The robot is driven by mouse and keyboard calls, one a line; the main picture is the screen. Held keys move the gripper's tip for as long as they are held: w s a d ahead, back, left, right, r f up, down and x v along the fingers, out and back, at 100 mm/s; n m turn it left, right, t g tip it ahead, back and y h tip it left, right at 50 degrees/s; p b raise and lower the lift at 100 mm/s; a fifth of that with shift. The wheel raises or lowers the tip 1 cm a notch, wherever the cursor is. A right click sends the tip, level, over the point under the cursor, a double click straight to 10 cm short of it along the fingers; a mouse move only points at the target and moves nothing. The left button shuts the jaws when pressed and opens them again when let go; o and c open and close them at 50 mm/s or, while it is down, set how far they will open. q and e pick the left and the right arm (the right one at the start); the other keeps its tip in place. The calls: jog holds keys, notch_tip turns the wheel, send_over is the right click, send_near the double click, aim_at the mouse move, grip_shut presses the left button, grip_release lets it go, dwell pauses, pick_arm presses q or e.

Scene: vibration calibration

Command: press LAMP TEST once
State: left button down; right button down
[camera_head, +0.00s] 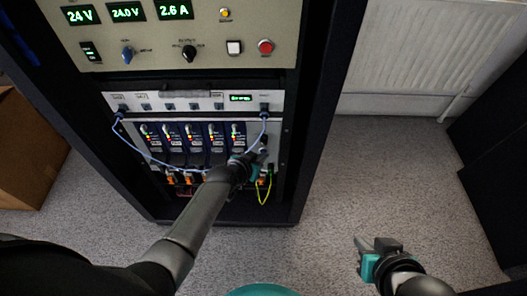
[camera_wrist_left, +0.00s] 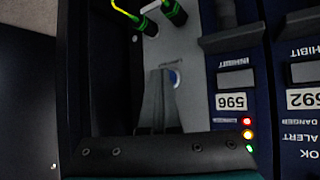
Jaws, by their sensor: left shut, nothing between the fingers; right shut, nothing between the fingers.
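The rack's lower module row (camera_head: 203,138) has several blue cards with lit lamps. My left gripper (camera_head: 259,150) is shut and empty at the right end of this row, in front of a pale panel. In the left wrist view its shut fingers (camera_wrist_left: 160,75) point at that pale panel (camera_wrist_left: 193,95). No LAMP TEST label is legible, and I cannot tell whether the fingers touch the button. My right gripper (camera_head: 364,243) is shut and empty over the floor, right of the rack.
A blue cable (camera_head: 137,146) loops across the module row. A yellow-green wire (camera_head: 264,192) hangs below my left gripper. A cardboard box (camera_head: 25,150) stands left.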

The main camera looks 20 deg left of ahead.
pick_arm(q)
jog(key=shift+s+d+r+p, duration=0.1)
jog(key=shift+s+d+p, duration=0.05)
jog(key=shift+s+p, duration=0.45)
jog(key=shift+s, duration=0.2)
jog(key=s+p, duration=0.1)
jog(key=s, duration=0.1)
jog(key=s+d+p, duration=0.1)
jog(key=s, duration=0.1)
jog(key=shift+s+d, duration=0.2)
jog(key=shift+s, duration=0.1)
dwell(0.6)
